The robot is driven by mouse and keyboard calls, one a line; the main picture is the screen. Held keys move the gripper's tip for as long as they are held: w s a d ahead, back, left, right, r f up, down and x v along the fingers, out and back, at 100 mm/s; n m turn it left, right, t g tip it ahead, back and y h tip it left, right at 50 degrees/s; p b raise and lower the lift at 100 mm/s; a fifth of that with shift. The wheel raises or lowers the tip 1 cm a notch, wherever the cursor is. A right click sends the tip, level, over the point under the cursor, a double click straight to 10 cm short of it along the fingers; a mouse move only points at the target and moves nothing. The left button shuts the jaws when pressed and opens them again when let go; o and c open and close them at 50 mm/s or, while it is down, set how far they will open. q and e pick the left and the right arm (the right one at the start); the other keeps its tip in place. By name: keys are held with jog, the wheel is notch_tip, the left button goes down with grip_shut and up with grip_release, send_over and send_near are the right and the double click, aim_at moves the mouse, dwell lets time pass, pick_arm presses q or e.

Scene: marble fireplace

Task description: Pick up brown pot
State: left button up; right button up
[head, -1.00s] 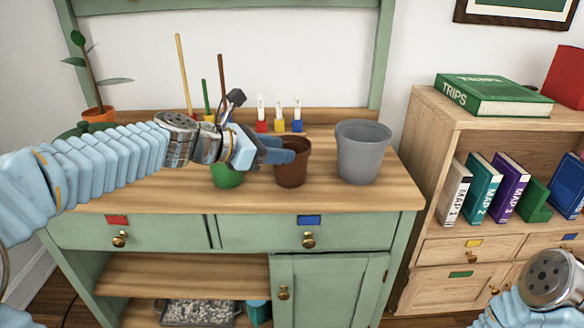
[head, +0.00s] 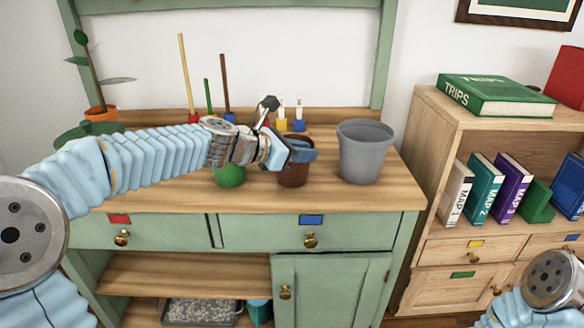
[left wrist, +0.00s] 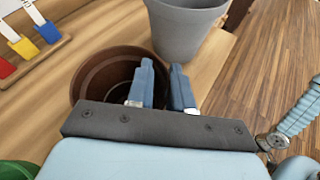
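The brown pot (head: 294,174) stands upright on the green cabinet's wooden top, between a green pot and a grey pot. My left gripper (head: 302,152) is at its rim in the head view and covers part of its opening. In the left wrist view, the brown pot (left wrist: 90,82) shows its dark, empty-looking inside. The left gripper's two blue fingers (left wrist: 163,88) are parted by a narrow gap, one over the pot's opening and one past its right side. I cannot tell if either touches the pot. My right gripper is not visible.
The grey pot (head: 364,155) stands close on the right. The green pot (head: 230,176) is on the left, under my left arm. Small colored-base tubes (head: 290,122) stand behind. A bookshelf (head: 436,134) stands at right. The counter's front strip is clear.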

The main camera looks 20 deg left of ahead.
pick_arm(q)
grip_shut()
